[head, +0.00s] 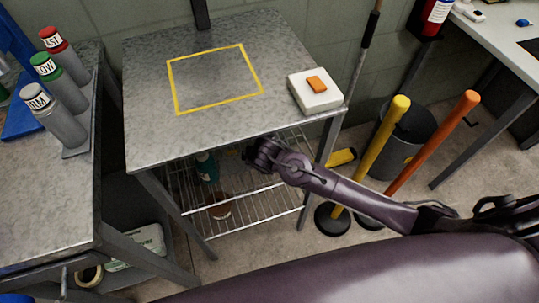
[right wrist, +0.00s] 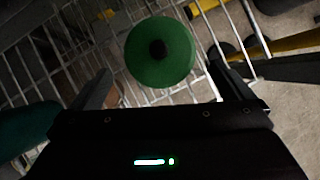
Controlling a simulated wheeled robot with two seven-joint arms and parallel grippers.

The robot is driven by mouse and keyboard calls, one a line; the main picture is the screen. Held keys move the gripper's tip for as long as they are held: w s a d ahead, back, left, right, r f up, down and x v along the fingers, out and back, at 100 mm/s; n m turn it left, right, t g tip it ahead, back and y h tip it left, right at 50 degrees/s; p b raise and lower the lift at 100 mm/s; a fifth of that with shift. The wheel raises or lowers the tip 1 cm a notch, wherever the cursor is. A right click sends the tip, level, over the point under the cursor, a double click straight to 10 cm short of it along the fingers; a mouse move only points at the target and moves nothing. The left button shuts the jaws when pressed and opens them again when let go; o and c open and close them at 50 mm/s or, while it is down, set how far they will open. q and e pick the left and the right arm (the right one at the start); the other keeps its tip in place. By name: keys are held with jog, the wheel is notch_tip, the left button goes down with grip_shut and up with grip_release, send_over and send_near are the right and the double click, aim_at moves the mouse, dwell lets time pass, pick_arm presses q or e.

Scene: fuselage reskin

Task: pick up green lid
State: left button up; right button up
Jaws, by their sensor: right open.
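A round green lid (right wrist: 160,52) with a dark centre shows in the right wrist view, over or on the wire shelf. I cannot tell its exact height. My right gripper (right wrist: 161,72) is open, with one finger on each side of the lid in that view and no visible contact. In the head view my right gripper (head: 262,154) is under the front edge of the metal table, and I cannot make out this lid there. Another green cap, on a canister marked LOW (head: 58,77), stands at the left. My left gripper is not in view.
The metal table (head: 150,140) overhangs the wire shelf (head: 245,200). A teal bottle (head: 207,167) stands on the shelf. Yellow (head: 372,150) and orange (head: 432,145) posts stand at the right.

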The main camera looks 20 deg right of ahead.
jog(key=shift+w+d+f, duration=0.2)
jog(key=shift+w+f, duration=0.25)
jog(key=shift+w, duration=0.05)
jog(key=shift+w+d+f, duration=0.15)
jog(key=shift+w+f, duration=0.3)
jog(key=shift+w+d+f, duration=0.1)
jog(key=shift+w+f, duration=0.1)
jog(key=shift+f, duration=0.2)
jog(key=c, duration=0.8)
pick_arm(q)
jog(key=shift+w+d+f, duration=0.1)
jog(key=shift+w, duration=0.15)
pick_arm(e)
jog(key=shift+o, duration=0.2)
